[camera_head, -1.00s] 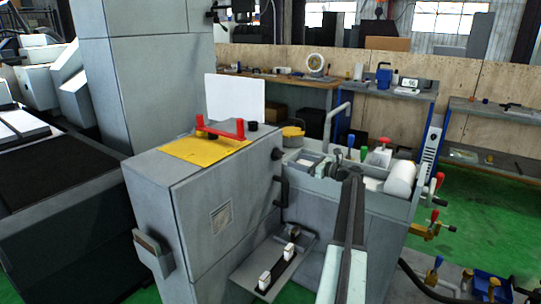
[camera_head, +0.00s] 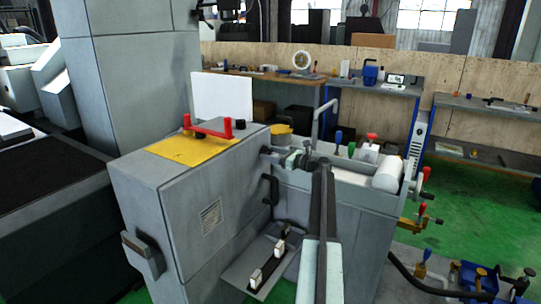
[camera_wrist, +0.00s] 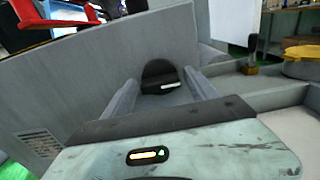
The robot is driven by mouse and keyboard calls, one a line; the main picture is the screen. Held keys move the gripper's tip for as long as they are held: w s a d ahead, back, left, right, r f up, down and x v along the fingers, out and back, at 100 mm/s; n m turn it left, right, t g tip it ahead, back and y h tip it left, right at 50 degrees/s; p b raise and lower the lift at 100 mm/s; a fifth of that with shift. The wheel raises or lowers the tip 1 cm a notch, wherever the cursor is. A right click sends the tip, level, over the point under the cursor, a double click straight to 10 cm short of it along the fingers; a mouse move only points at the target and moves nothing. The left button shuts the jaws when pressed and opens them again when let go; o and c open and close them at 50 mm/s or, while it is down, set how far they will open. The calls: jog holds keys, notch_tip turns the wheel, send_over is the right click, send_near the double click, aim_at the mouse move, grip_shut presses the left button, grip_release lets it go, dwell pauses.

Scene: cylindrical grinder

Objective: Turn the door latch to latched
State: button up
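A dark, rounded knob with a pale mark, which looks like the door latch (camera_wrist: 160,82), stands against the grey cabinet in the wrist view. My gripper (camera_wrist: 160,84) points at it with its two grey fingers apart, one on each side of the knob in the picture. I cannot tell whether they touch it. In the head view a small black knob (camera_head: 265,150) at the cabinet's upper right edge may be the same part. My arm reaches forward there, and the fingertips are hard to make out. The grey cabinet (camera_head: 180,222) has a black handle (camera_head: 270,188) on its right side.
A red handle (camera_head: 212,130) stands on the cabinet's yellow plate (camera_head: 175,151). A white cylinder (camera_head: 388,174) lies farther right. The green floor at right is clear in part.

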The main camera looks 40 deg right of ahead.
jog(key=c, duration=1)
jog(key=shift+a, duration=0.1)
jog(key=n, duration=0.9)
jog(key=shift+a+f, duration=0.1)
jog(key=shift+s+f+n, duration=0.1)
jog(key=shift+f+n, duration=0.05)
jog(key=shift+n, duration=4.25)
